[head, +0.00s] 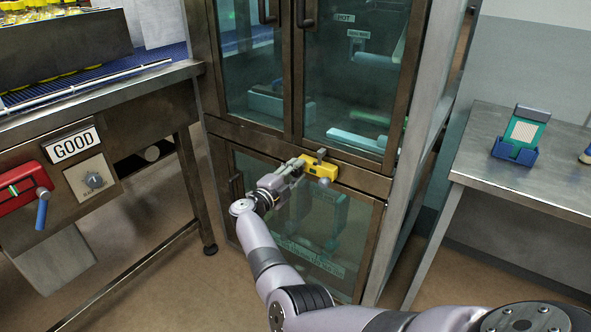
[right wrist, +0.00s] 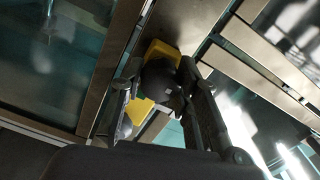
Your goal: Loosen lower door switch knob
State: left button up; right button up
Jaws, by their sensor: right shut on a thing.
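The yellow door switch (head: 320,168) sits on the frame of the lower cabinet door (head: 300,225), just below the upper glass doors. A grey piece shows at its top and a rounded grey piece at its lower edge. My right gripper (head: 298,168) is at the switch's left end and hides part of it. In the right wrist view, a dark rounded knob (right wrist: 160,78) stands between the fingers of my right gripper (right wrist: 160,85), with the yellow switch (right wrist: 158,50) behind it. The fingers are shut on this knob. My left gripper is not in view.
The upper cabinet doors (head: 352,70) are shut, with dark handles at the top. A metal bench with a GOOD sign (head: 74,145) stands at left. A metal table (head: 540,185) with a blue holder (head: 514,151) stands at right. Floor is clear between bench and cabinet.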

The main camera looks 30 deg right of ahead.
jog(key=shift+d, duration=0.1)
dwell(0.3)
jog(key=o, duration=1.2)
notch_tip(320, 180, up, 9)
jog(key=shift+r, duration=0.55)
